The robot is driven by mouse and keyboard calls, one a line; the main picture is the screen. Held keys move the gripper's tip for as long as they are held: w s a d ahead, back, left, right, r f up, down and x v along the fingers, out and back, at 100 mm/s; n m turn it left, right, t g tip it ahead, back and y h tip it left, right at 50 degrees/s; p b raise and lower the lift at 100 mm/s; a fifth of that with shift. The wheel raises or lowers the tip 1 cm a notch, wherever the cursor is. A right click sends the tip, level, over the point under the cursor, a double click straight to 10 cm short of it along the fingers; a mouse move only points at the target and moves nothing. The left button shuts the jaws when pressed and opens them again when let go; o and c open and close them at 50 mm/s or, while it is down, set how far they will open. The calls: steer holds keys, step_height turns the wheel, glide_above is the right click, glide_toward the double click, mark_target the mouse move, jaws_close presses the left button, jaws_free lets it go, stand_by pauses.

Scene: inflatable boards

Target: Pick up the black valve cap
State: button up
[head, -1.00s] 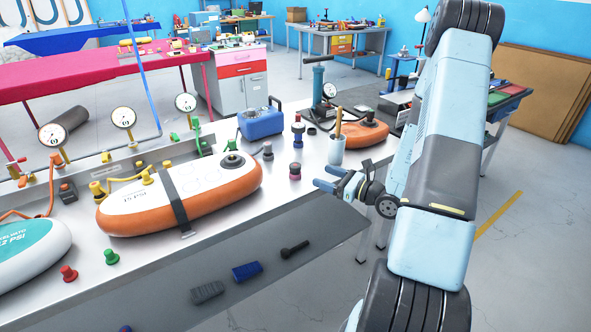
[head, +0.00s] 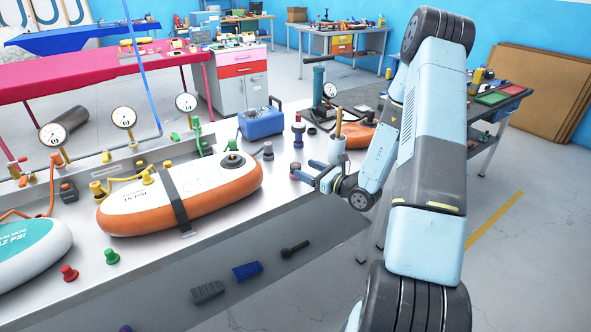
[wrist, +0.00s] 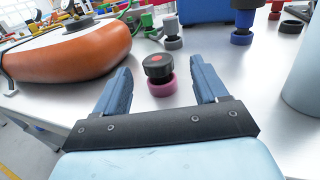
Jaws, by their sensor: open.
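The black valve cap (wrist: 158,66) has a knurled side and a red dot on top. It sits upright on a pink ring (wrist: 162,87) on the metal bench. In the head view the cap (head: 295,167) is partly hidden by my fingertips. My gripper (head: 305,172) is open and low over the bench at its right part. In the wrist view the cap shows between the two blue fingers of my gripper (wrist: 160,72), with gaps on both sides. I cannot tell whether it is fully inside the jaws.
An orange-and-white inflatable board (head: 180,198) lies to the left. A blue-and-black cap (head: 298,132), a grey cap (head: 268,151) and a blue case (head: 262,123) stand behind. A light-blue cup with tools (head: 337,150) stands close on the right. The bench's front edge is near.

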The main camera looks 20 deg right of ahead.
mark_target(300, 167)
steer(key=x, duration=0.5)
steer(key=shift+s+a, duration=0.1)
steer(key=shift+c, duration=0.3)
steer(key=c, duration=1)
